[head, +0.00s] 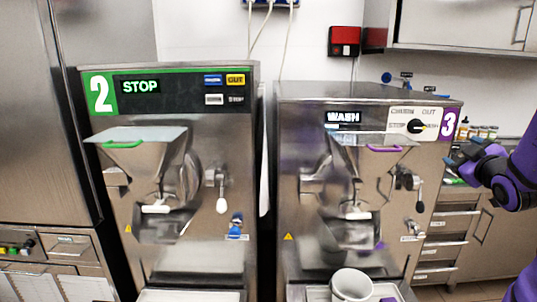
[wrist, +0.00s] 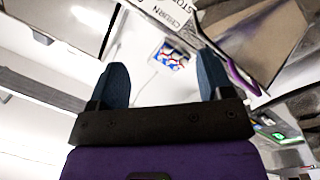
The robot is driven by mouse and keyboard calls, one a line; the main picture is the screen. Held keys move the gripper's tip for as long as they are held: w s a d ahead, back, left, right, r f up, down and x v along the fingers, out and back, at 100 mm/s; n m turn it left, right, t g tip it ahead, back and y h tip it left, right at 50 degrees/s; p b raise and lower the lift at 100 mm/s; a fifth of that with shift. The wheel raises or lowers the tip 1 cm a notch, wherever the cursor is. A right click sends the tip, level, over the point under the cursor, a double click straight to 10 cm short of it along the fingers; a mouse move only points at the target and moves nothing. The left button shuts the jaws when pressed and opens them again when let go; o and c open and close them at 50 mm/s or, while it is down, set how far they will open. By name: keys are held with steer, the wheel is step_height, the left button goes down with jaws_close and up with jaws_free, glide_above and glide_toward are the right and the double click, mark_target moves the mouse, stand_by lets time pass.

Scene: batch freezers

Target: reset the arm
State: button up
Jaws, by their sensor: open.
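My gripper (head: 462,155) is at the right of the head view, on my purple arm, beside the right side of batch freezer 3 (head: 300,125). In the wrist view my gripper (wrist: 160,85) has its two blue fingers wide apart, with nothing between them. Freezer 3 has a purple label, a display reading WASH and a selector knob (head: 418,126). My gripper appears apart from the knob and the machine.
Batch freezer 2 (head: 185,85), with a green label and a STOP display, stands to the left. A white container (head: 351,285) stands below the spout of freezer 3. A counter with drawers (head: 442,250) and small bottles is behind my arm. A wall cabinet (head: 460,22) hangs above.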

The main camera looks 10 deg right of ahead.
steer(key=w+a+r+n+g+y, duration=0.1)
steer(key=a+r+n+g+y, duration=0.2)
steer(key=a+n+y, duration=1.55)
steer(key=s+a+f+n+g+h, duration=0.1)
steer(key=s+a+n+g+h, duration=0.2)
steer(key=a+n, duration=0.65)
steer(key=s+a+n+g+h, duration=0.1)
steer(key=s+a+n+g, duration=0.35)
steer(key=n, duration=0.95)
steer(key=s+n+h, duration=0.4)
steer(key=s+n, duration=0.1)
steer(key=n, duration=0.7)
steer(key=s+d+n+g+h, duration=0.1)
steer(key=s+n+h, duration=0.3)
steer(key=n, duration=0.9)
steer(key=shift+s+r, duration=0.3)
steer(key=shift+s, duration=0.1)
steer(key=shift+d, duration=0.1)
